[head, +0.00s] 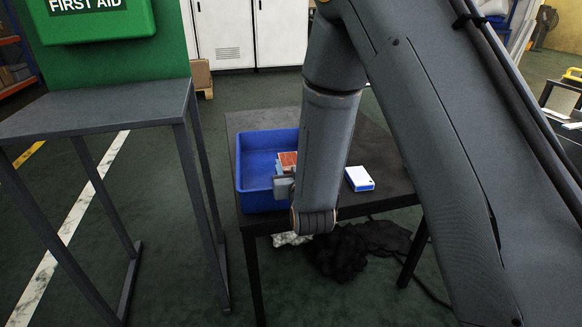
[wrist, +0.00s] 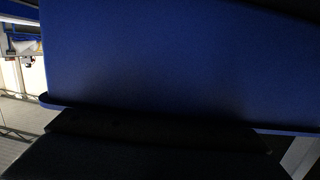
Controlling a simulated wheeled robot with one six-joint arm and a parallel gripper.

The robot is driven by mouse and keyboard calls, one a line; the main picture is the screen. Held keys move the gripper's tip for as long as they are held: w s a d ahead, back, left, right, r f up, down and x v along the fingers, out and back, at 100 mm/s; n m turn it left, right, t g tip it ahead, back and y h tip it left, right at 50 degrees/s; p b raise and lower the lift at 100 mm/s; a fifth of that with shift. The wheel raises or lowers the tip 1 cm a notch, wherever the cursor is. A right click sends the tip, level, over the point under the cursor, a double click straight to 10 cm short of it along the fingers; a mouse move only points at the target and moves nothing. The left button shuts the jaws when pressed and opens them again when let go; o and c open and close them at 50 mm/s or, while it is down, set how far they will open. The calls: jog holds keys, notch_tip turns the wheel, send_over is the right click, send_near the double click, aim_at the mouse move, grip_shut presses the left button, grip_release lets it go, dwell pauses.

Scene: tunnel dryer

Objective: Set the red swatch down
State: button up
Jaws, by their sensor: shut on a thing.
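The red swatch (head: 288,159) shows in the head view as a small red patch with a pale edge, at the right side of the blue bin (head: 241,180). My gripper (head: 284,184) is shut on the swatch at the bin's right part, partly hidden behind my own arm. I cannot tell whether the swatch touches the bin. In the wrist view a blue surface, apparently the bin (wrist: 150,60), fills most of the picture, and neither the swatch nor the fingers can be made out.
The bin stands on a dark table (head: 385,170). A white and blue box (head: 359,178) lies on the table right of my arm. A grey side table (head: 95,105) stands at the left, under a green first aid box (head: 95,20). Dark cloth (head: 345,250) lies beneath the table.

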jog(key=shift+s+f+b, duration=0.15)
jog(key=shift+f+b, duration=0.2)
jog(key=shift+f, duration=0.35)
jog(key=o, duration=1)
jog(key=shift+f, duration=0.1)
jog(key=shift+o, duration=0.3)
jog(key=shift+d+r+p, duration=0.1)
jog(key=shift+r+p, duration=0.2)
jog(key=shift+r, duration=0.1)
jog(key=shift+s+r, duration=0.15)
jog(key=shift+s, duration=0.15)
jog(key=p+v, duration=0.1)
jog(key=v, duration=1)
jog(key=shift+r, duration=0.35)
